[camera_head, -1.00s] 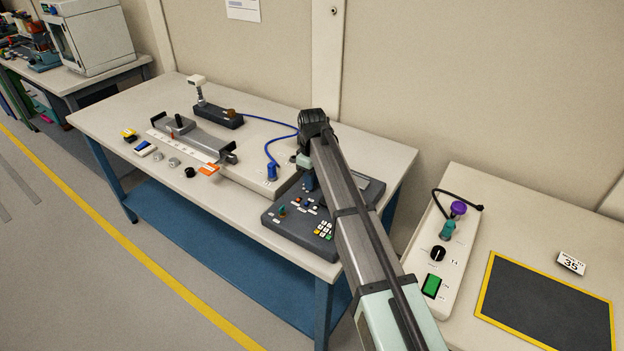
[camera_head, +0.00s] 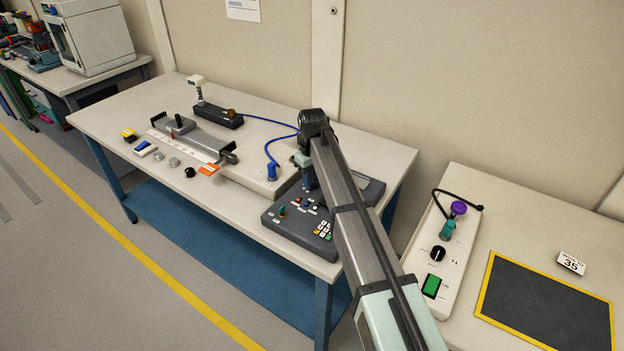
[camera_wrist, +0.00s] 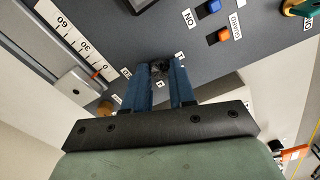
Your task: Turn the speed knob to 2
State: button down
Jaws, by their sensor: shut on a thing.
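The dark speed knob (camera_wrist: 159,67) sits on the grey control box between my blue fingertips, which hide most of it. My gripper (camera_wrist: 161,78) is shut on this knob in the wrist view. Small white number labels lie around the knob. They are tilted and partly covered, so I cannot tell which number the knob points to. In the head view, the control box (camera_head: 285,232) stands at the right front of the long table. My gripper (camera_head: 311,181) reaches down onto it there, and my arm hides the knob.
In the head view, a keypad (camera_head: 323,230) is close to my arm. A blue cable plug (camera_head: 272,172) stands just left of my gripper.

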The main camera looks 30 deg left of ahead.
jog(key=shift+m, duration=1.8)
jog(key=c, duration=0.9)
grip_release()
jog(key=shift+c, duration=0.2)
notch_tip(320, 180, up, 14)
jog(key=shift+f, duration=0.15)
